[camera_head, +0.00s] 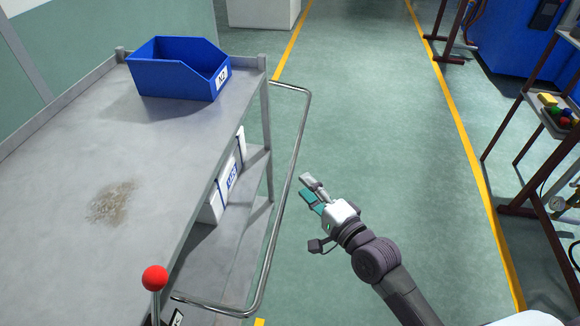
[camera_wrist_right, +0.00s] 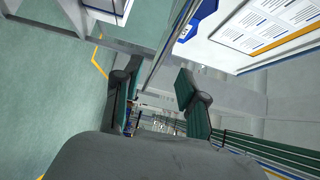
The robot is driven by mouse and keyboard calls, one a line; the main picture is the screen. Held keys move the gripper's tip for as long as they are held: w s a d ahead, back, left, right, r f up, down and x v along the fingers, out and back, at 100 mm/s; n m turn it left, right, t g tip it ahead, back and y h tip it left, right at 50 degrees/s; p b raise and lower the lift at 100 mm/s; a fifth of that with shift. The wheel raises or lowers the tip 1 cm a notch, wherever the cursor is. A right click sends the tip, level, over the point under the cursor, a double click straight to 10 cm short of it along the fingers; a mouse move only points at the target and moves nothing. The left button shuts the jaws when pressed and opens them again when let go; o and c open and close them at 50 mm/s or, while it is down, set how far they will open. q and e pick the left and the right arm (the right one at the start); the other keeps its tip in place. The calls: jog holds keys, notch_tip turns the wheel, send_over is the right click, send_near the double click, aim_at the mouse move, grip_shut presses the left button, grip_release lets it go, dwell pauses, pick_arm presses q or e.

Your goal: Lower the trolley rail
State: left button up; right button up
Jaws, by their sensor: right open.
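The trolley rail (camera_head: 297,160) is a bent metal tube standing out from the right side of the grey trolley (camera_head: 60,170) in the head view. Its long bar runs from the trolley's far corner to its near corner. My right gripper (camera_head: 305,186) is just right of this bar, open and empty, fingers pointing toward the rail and away from me. In the right wrist view, the open fingers (camera_wrist_right: 158,80) show with a thin grey bar (camera_wrist_right: 167,45), seemingly the rail, between or beyond them. Contact cannot be told. My left gripper is not in view.
A red-knobbed lever (camera_head: 155,279) stands at the trolley's near right corner. A blue bin (camera_head: 165,78) is on the top, and white boxes (camera_head: 215,205) are on the lower shelf. Green floor (camera_head: 380,120) is clear to the right, up to a rack (camera_head: 545,130).

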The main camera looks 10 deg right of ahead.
aim_at(291, 168)
jog(key=x, duration=0.7)
jog(key=shift+w, duration=0.15)
grip_shut()
